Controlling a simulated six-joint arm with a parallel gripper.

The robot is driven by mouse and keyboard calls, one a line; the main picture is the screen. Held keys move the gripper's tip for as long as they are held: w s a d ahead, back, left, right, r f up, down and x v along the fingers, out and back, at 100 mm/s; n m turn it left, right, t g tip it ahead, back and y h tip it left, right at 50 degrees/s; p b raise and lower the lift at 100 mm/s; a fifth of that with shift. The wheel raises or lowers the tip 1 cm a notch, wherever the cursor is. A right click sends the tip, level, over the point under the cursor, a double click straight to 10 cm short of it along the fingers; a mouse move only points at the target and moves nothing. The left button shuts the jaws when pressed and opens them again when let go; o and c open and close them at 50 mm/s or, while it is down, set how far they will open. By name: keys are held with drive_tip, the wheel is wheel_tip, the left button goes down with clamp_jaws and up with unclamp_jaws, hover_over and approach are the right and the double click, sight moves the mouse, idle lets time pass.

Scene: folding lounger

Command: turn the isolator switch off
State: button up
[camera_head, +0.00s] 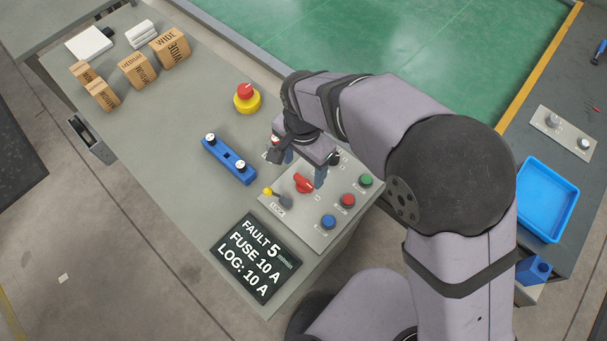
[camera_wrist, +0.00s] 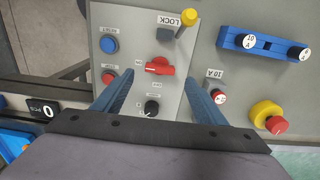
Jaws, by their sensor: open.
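The red rotary isolator switch (camera_head: 304,183) sits on the grey control panel (camera_head: 302,232). It also shows in the wrist view (camera_wrist: 159,66), its handle lying roughly crosswise between my fingers. My gripper (camera_head: 304,168) is open and empty above the panel. In the wrist view its two blue fingers (camera_wrist: 160,80) stand wide apart, one on each side of the switch. I see no contact with it. A yellow-knobbed lever (camera_wrist: 187,18) stands next to the switch, by the label LOCK.
Blue (camera_head: 328,221), red (camera_head: 348,200) and green (camera_head: 365,181) buttons are on the panel. A black knob (camera_wrist: 152,107) is near the switch. A blue fuse holder (camera_head: 228,162), a yellow-red emergency stop (camera_head: 246,99) and a fault display (camera_head: 255,258) are nearby. Boxes stand farther back.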

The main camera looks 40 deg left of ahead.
sight(303, 181)
drive_tip(key=shift+f+p, duration=0.65)
drive_tip(key=shift+f, duration=2.2)
drive_tip(key=c, duration=1.1)
